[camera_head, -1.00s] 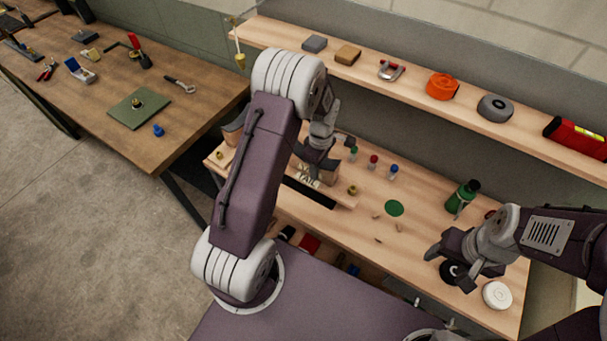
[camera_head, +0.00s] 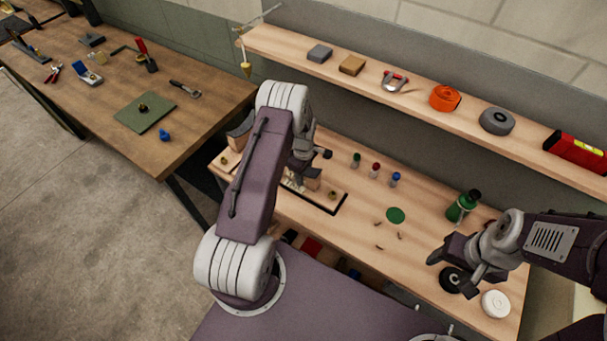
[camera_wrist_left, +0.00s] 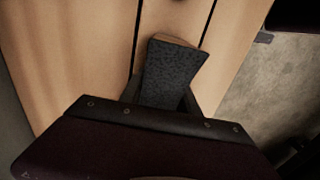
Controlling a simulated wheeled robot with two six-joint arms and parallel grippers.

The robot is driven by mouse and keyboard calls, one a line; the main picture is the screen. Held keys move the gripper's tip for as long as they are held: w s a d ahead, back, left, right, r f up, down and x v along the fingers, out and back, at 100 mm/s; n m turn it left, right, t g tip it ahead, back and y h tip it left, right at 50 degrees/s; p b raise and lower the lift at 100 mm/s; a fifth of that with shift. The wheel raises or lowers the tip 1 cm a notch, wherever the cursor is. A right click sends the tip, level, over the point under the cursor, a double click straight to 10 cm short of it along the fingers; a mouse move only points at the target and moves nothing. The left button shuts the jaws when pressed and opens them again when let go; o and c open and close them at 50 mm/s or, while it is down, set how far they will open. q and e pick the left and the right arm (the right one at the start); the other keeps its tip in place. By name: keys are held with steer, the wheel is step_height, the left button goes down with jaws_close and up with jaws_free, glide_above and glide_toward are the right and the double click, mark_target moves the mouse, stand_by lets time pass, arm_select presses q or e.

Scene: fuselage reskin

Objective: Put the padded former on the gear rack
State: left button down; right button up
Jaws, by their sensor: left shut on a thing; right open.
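The padded former (camera_wrist_left: 172,72), a wooden block with a dark grey felt face, shows in the left wrist view between the fingers of my left gripper (camera_wrist_left: 165,98), which is shut on it. In the head view my left gripper (camera_head: 303,160) is low over the bench, partly hidden behind my arm. A long wooden fixture (camera_head: 333,193) with brass knobs and a partly covered label lies under it; I cannot tell for sure whether this is the gear rack, or whether the former touches it. My right gripper (camera_head: 455,265) is open and empty over the bench's right part.
The bench (camera_head: 350,230) holds small green, red and blue-capped items (camera_head: 375,171), a green disc (camera_head: 396,215), a green bottle (camera_head: 463,205) and a white disc (camera_head: 496,303). A shelf (camera_head: 420,100) with tools runs behind. Another table (camera_head: 100,115) stands at left.

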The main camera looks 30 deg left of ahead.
arm_select(q)
steer(key=shift+d+f, duration=0.1)
steer(key=c, duration=0.9)
jaws_free()
steer(key=shift+s, duration=0.1)
step_height(320, 180, up, 12)
steer(key=shift+r+b, duration=0.25)
steer(key=shift+b, duration=0.65)
steer(key=s+d+r+m, duration=0.2)
steer(key=s+d+m, duration=0.1)
steer(key=s+m, duration=0.2)
steer(key=s+d+r+m, duration=0.2)
steer(key=s+d+m, duration=0.2)
steer(key=s+m, duration=0.2)
steer(key=s+d+r+m+t, duration=0.1)
steer(key=s+d+r+m, duration=0.2)
steer(key=s, duration=0.4)
steer(key=shift+s+d+m, duration=0.1)
steer(key=shift+d+m, duration=0.15)
steer(key=shift+m, duration=0.45)
steer(key=shift+d+m, duration=0.25)
steer(key=shift+m, duration=0.45)
